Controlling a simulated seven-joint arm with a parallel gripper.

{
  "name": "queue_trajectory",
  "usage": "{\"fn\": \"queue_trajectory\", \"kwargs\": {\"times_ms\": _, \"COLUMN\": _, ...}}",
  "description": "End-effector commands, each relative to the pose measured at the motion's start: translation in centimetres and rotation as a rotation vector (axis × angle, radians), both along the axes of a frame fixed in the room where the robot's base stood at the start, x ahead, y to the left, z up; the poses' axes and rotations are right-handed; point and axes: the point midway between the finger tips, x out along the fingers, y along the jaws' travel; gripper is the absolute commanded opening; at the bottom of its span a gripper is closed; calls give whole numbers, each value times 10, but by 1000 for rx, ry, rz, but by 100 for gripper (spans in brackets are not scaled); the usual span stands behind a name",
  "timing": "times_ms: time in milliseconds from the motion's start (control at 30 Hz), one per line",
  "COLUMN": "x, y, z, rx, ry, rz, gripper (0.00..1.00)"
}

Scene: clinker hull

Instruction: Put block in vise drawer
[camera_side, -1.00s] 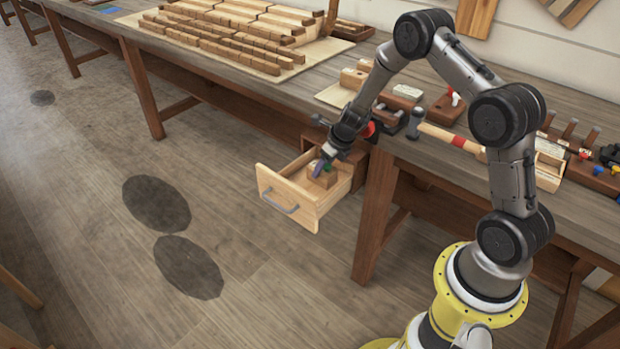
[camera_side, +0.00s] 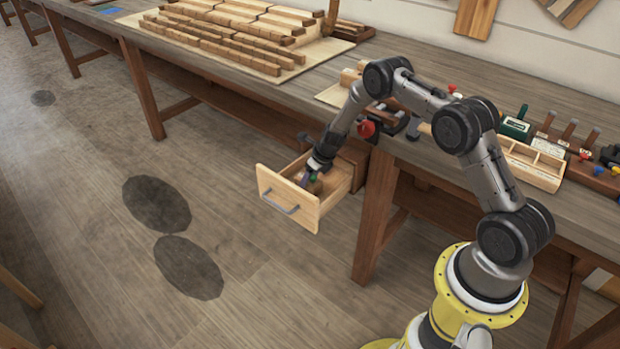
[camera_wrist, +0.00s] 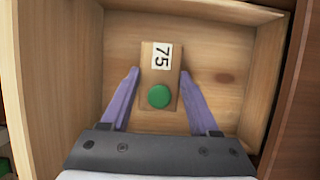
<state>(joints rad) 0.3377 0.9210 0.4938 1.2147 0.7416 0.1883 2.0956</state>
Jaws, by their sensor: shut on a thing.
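The wooden block (camera_wrist: 160,77) carries a white label reading "75" and a green round spot. My gripper (camera_wrist: 159,73) has its purple fingers on either side of the block and is shut on it. The open wooden drawer (camera_side: 318,213) has a grey handle and sticks out below the bench edge. Gripper and block are inside its walls in the side view. In the wrist view the drawer floor (camera_wrist: 215,103) shows around the block. I cannot tell whether the block touches the floor. The gripper partly hides the block in the side view.
The workbench (camera_side: 235,75) stands above the drawer, with a bench leg (camera_side: 375,215) to its right. A red-ended vise part (camera_side: 366,129) sits above the drawer. Wood strips (camera_side: 220,45) and a divided tray (camera_side: 530,163) lie on the bench. The floor in front is clear.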

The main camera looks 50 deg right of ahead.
Motion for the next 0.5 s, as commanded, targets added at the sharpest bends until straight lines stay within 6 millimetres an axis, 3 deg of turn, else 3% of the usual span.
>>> {"fn": "queue_trajectory", "kwargs": {"times_ms": 400, "x": 1, "y": 0, "z": -5, "rx": -1, "ry": -1, "rz": 0, "gripper": 0}}
{"fn": "queue_trajectory", "kwargs": {"times_ms": 433, "x": 0, "y": 0, "z": -5, "rx": 0, "ry": -1, "rz": 0, "gripper": 65}}
{"fn": "queue_trajectory", "kwargs": {"times_ms": 500, "x": 0, "y": 0, "z": -5, "rx": 0, "ry": 0, "rz": 0, "gripper": 78}}
